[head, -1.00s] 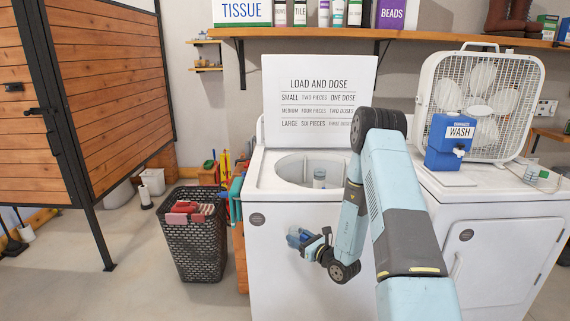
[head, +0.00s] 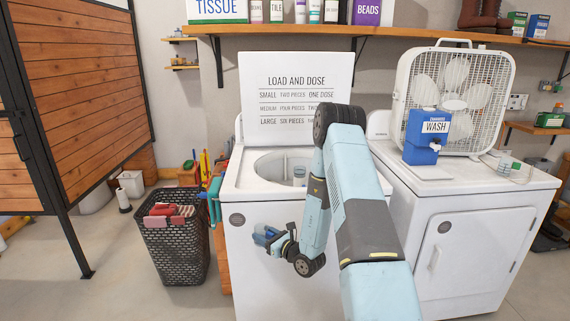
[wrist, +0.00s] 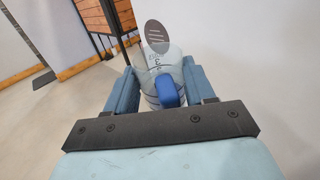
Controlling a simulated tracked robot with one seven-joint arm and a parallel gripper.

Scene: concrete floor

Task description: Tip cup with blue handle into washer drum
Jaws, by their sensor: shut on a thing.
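The clear measuring cup with the blue handle (wrist: 168,92) is between my gripper's two blue-grey fingers in the wrist view. Its handle faces the wrist camera and dark marks show on its clear wall. I cannot tell what is in it. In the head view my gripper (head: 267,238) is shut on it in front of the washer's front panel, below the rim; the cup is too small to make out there. The white washer (head: 262,197) has its lid up, and its open drum (head: 275,164) shows a grey-white centre post. My arm covers the washer's right side.
A dryer (head: 473,190) stands to the right, carrying a blue wash dispenser (head: 424,128) and a box fan (head: 452,92). A dark laundry basket (head: 174,248) stands left of the washer. A shelf (head: 300,29) with boxes and bottles runs above. Floor at front left is clear.

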